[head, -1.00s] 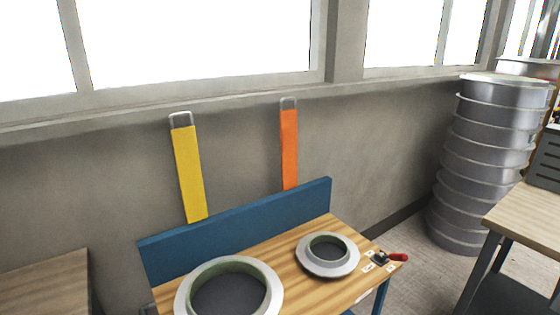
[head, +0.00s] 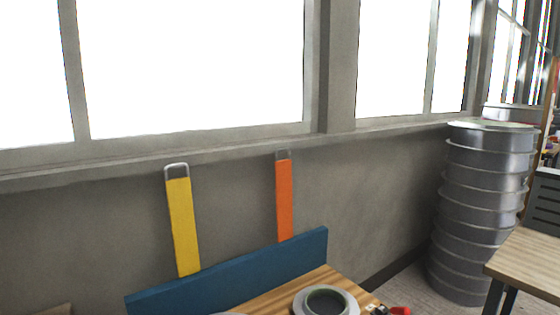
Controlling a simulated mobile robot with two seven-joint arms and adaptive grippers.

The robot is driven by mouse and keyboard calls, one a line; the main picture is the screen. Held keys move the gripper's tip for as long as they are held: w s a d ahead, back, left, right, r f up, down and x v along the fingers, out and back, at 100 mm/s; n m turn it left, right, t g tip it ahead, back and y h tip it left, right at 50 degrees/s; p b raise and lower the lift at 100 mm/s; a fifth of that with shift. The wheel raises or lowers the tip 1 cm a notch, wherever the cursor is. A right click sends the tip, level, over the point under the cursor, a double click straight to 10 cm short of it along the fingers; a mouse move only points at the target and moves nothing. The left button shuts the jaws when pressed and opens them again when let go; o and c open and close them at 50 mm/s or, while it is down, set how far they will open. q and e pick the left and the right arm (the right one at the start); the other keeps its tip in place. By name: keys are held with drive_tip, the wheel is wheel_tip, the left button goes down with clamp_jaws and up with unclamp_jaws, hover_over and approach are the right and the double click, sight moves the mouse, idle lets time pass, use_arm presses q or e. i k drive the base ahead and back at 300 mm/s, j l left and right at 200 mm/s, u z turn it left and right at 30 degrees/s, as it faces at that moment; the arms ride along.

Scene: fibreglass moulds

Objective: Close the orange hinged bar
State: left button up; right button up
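The orange hinged bar (head: 284,200) stands upright behind the blue backboard (head: 236,274) of the wooden workbench, with a grey metal loop at its top end. A yellow bar (head: 182,226) of the same kind stands upright to its left. The lower ends of both bars meet the top of the backboard. A round mould (head: 325,301) with a pale flange and dark centre sits on the bench, cut off by the bottom edge. Neither of my grippers is in the head view.
A red-handled clamp (head: 399,310) shows at the bench's right corner. A tall stack of grey metal rings (head: 477,190) stands at the right, near another wooden-topped table (head: 530,262). A grey wall with windows rises behind the bench. Floor shows between bench and stack.

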sight(282, 169)
drive_tip(key=i+l, duration=0.15)
drive_tip(key=l, duration=0.15)
drive_tip(key=i+l, duration=0.1)
drive_tip(key=l, duration=0.25)
drive_tip(key=i+l, duration=0.15)
drive_tip(key=l, duration=0.15)
drive_tip(key=i+l, duration=0.15)
drive_tip(key=l, duration=0.15)
drive_tip(key=i+l+u, duration=0.1)
drive_tip(key=l+u, duration=0.15)
drive_tip(key=u, duration=0.2)
drive_tip(key=l+u, duration=0.4)
drive_tip(key=j, duration=0.1)
